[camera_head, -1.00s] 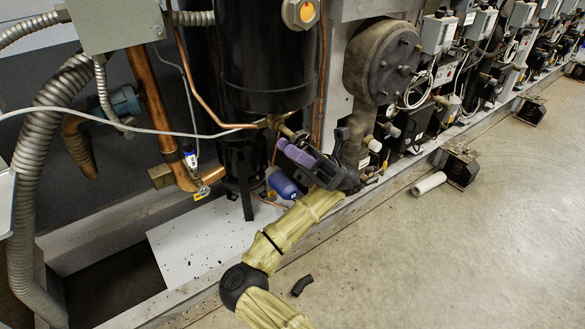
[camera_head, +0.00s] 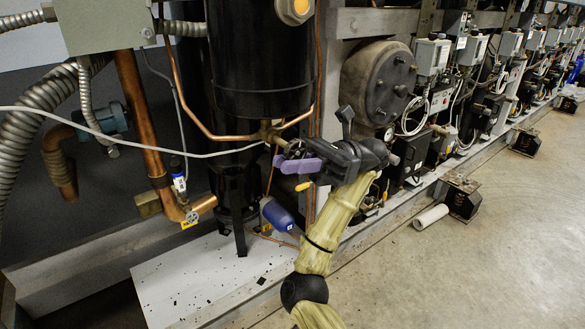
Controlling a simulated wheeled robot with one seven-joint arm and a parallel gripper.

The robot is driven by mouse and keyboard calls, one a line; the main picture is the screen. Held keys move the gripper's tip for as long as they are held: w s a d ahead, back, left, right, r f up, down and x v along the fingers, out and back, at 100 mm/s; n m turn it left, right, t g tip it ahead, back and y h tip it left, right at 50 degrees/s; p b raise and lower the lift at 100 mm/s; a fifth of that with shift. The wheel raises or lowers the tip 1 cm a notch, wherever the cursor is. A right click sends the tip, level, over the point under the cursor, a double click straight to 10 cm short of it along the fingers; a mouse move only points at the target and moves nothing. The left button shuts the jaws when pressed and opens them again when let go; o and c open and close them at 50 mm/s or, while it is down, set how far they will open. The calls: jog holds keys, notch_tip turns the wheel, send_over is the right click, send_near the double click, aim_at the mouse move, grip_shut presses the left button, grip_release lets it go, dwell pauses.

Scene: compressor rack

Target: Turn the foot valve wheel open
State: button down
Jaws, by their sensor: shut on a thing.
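The foot valve wheel (camera_head: 294,148) is a small dark wheel on the brass fitting at the bottom of the black tank, in the middle of the head view. My gripper (camera_head: 286,158), with purple fingers, reaches in from the right, and its fingertips are shut on the wheel. The fingers and the dark gripper body cover part of the wheel, so its exact angle is hard to tell. The brass valve body (camera_head: 268,133) shows just left of the wheel, joined to copper tubes.
The black tank (camera_head: 250,60) stands above the valve. A blue cylinder (camera_head: 279,215) lies below my gripper. A copper pipe with a blue-handled valve (camera_head: 180,184) stands at left. A round compressor end (camera_head: 378,82) sits at right. The floor (camera_head: 490,255) at right is mostly clear.

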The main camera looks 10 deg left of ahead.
jog(key=c, duration=1.5)
grip_release()
